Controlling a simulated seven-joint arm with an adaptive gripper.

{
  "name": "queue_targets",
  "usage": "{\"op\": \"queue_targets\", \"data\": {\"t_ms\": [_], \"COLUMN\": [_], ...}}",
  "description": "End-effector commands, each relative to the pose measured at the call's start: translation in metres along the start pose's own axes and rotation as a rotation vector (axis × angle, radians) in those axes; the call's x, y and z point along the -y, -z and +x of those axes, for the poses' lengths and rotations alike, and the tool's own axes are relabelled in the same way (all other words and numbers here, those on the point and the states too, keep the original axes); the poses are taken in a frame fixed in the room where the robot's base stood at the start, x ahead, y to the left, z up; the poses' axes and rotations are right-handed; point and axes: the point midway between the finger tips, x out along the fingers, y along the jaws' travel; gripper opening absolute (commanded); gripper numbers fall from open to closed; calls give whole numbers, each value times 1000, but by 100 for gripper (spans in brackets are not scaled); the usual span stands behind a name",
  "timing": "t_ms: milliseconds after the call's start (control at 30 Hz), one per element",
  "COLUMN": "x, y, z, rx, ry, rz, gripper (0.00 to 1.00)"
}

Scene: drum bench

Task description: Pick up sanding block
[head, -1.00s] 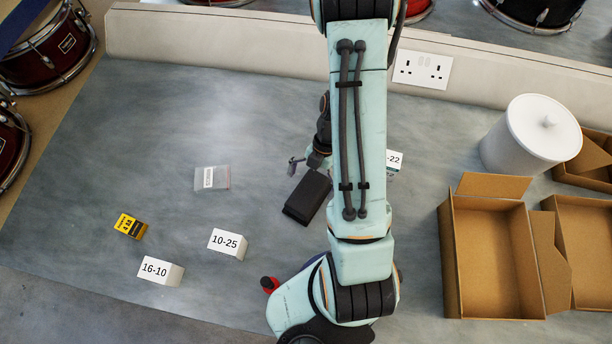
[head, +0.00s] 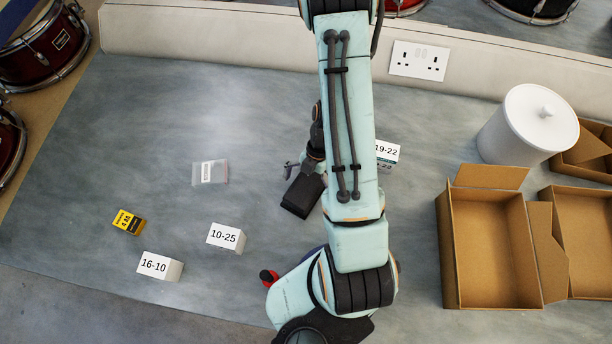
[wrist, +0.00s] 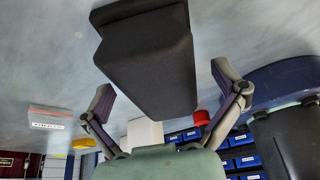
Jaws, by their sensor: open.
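The sanding block (head: 302,196) is a dark grey, wedge-like block lying on the grey bench near the middle of the head view, partly hidden by my arm. In the wrist view the block (wrist: 150,58) fills the top middle, in front of my gripper. My gripper (wrist: 165,95) is open and empty, its two fingers spread to the left and right of the block's lower end. I cannot tell whether either finger touches it. In the head view the gripper is mostly behind my arm, with one fingertip showing just above the block.
White boxes 10-25 (head: 226,237), 16-10 (head: 159,265) and 19-22 (head: 387,151), a yellow box (head: 129,222) and a clear bag (head: 210,173) lie on the bench. A red-topped item (head: 268,276) is near my arm. A white canister (head: 528,125) and open cardboard boxes (head: 447,250) stand right.

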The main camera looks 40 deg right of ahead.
Motion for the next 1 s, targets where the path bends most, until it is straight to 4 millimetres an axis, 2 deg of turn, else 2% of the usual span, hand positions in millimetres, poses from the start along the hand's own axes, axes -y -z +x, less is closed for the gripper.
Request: {"op": "queue_targets", "data": {"t_ms": [267,300,367,500,533,867,1000], "x": [0,0,0,0,0,0,-1], "y": [0,0,0,0,0,1,4], "z": [1,0,0,1,1,0,-10], "rx": [0,0,0,0,0,-1,1], "ry": [0,0,0,0,0,0,-2], "rz": [0,0,0,0,0,-1,-1], "gripper": [95,89,70,26,24,24,24]}}
